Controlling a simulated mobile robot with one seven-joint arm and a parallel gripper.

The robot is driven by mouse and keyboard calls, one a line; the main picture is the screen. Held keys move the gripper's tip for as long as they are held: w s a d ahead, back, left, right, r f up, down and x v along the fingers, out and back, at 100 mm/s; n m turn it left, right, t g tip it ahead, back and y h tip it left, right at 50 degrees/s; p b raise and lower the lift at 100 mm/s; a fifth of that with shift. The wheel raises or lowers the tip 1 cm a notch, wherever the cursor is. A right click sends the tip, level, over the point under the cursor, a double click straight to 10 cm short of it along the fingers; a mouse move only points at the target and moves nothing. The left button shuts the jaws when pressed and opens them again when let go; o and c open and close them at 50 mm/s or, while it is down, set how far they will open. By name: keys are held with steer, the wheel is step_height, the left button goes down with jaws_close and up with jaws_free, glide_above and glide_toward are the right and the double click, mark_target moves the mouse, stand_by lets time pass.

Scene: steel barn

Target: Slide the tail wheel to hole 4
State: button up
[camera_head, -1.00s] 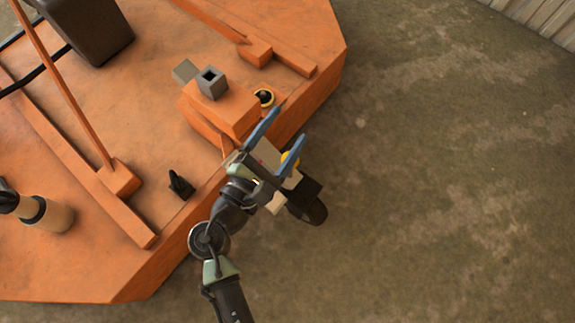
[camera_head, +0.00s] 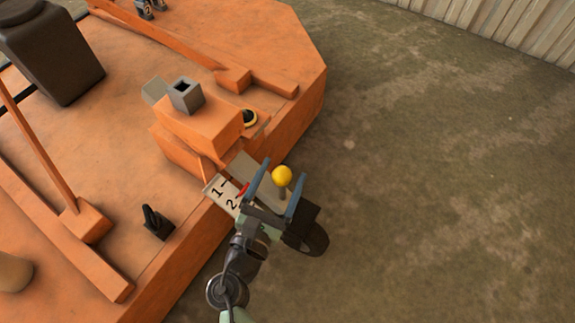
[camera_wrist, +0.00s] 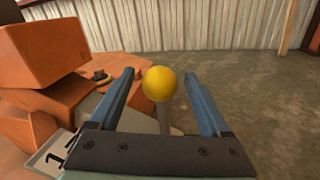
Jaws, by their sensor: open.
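The tail wheel (camera_head: 314,240) is a dark wheel behind the orange machine, at the end of a pale sliding bar (camera_head: 258,178). A yellow ball knob (camera_head: 282,176) on a short grey stem stands upright on this assembly. My gripper (camera_head: 285,168) is open, with one blue finger on each side of the knob. In the wrist view the knob (camera_wrist: 159,84) sits between the spread fingers, with gaps on both sides. A white number plate (camera_head: 222,190) shows 1 and 2, with a red mark beside them; higher numbers are hidden behind my gripper.
The orange machine deck (camera_head: 110,150) fills the left, with a raised orange block (camera_head: 200,128) beside the bar. A black-and-yellow round part (camera_head: 249,118) sits behind that block. Open floor (camera_head: 430,200) lies to the right, up to a corrugated wall (camera_head: 510,30).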

steer(key=shift+b+x, duration=0.45)
steer(key=shift+x, duration=1.45)
jaws_close()
steer(key=shift+s, duration=0.1)
